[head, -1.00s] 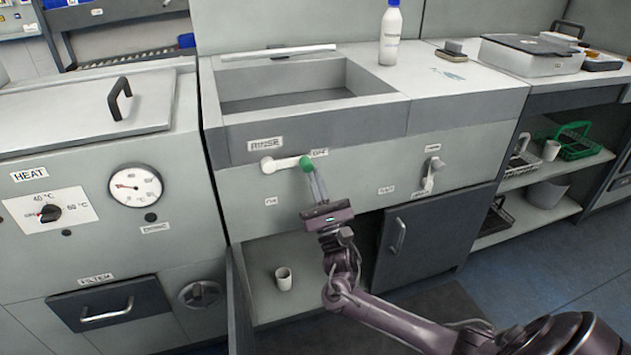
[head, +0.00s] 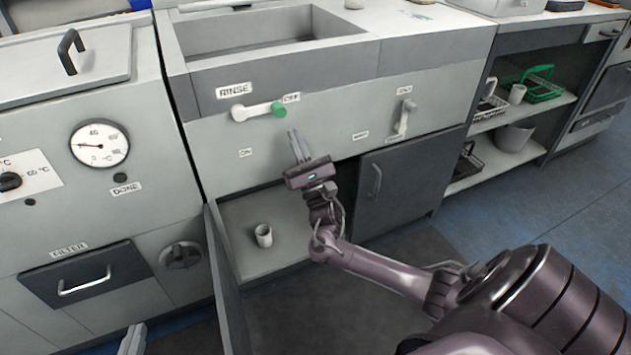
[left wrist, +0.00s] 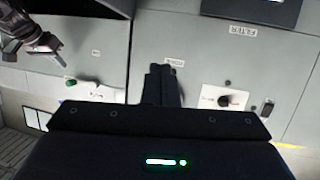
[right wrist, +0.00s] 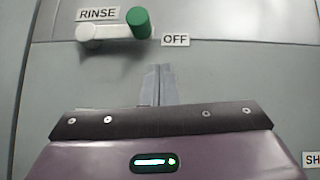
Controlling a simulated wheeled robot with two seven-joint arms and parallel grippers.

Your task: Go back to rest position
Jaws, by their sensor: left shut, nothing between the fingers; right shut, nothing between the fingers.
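My right gripper (head: 293,133) is shut and empty, just in front of the sink panel and below the rinse lever's green knob (head: 279,109). The lever lies roughly level, its green end beside the OFF label. In the right wrist view the shut fingers (right wrist: 157,68) point up, with a gap below the green knob (right wrist: 138,21). My left gripper (head: 138,328) shows only in part at the lower left edge of the head view. In the left wrist view its fingers (left wrist: 161,68) are together and empty, before a grey machine panel.
A cabinet door (head: 228,285) stands open under the sink, with a cup (head: 264,236) on the shelf inside. A filter drawer (head: 80,278) and a round knob (head: 182,255) are at left. A second lever (head: 402,121) is to the right. Open shelves stand further right.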

